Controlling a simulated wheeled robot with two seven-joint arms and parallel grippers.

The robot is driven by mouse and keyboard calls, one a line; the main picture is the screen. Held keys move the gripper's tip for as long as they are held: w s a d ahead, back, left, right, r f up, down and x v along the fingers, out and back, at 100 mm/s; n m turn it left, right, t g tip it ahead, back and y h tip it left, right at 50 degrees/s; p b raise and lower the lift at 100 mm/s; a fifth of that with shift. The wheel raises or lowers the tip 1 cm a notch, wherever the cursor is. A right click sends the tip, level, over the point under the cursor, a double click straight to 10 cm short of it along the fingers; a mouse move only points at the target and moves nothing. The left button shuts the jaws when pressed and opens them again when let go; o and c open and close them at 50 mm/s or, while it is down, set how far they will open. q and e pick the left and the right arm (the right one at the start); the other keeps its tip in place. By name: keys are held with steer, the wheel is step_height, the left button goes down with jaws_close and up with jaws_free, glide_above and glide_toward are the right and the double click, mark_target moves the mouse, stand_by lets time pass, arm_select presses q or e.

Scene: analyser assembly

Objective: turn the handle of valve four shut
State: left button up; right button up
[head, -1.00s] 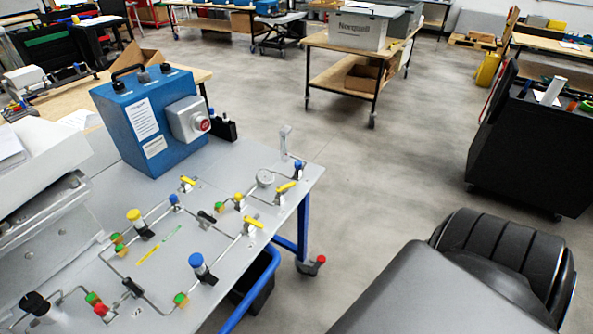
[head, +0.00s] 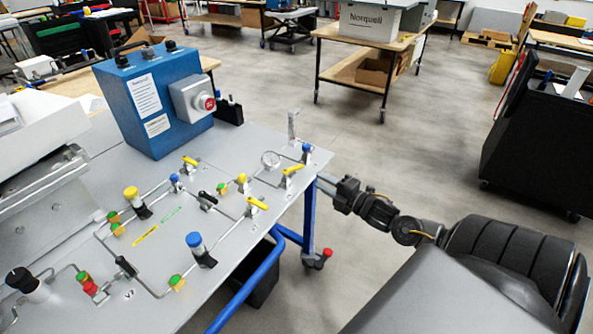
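Small valves with yellow lever handles sit on the pipework of the grey panel table (head: 245,145): one at the back (head: 190,161), one near the front right edge (head: 257,203), one at the right end (head: 292,170). A valve with a black handle (head: 208,198) sits between them. I cannot read which one is valve four. My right gripper (head: 322,183) is just off the table's right edge, fingers pointing left toward the panel. It looks open and empty, apart from every valve. My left gripper is not in view.
A blue box with a red button (head: 150,105) stands at the back of the table.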

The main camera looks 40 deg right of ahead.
mark_target(297, 167)
steer(key=w, duration=0.3)
steer(key=w+a, duration=0.1)
steer(key=w, duration=0.3)
steer(key=w+p, duration=0.1)
steer(key=w, duration=0.2)
steer(key=shift+w+a+f, duration=0.1)
steer(key=shift+w+a, duration=0.2)
steer(key=shift+a, duration=0.1)
steer(key=shift+c, duration=0.3)
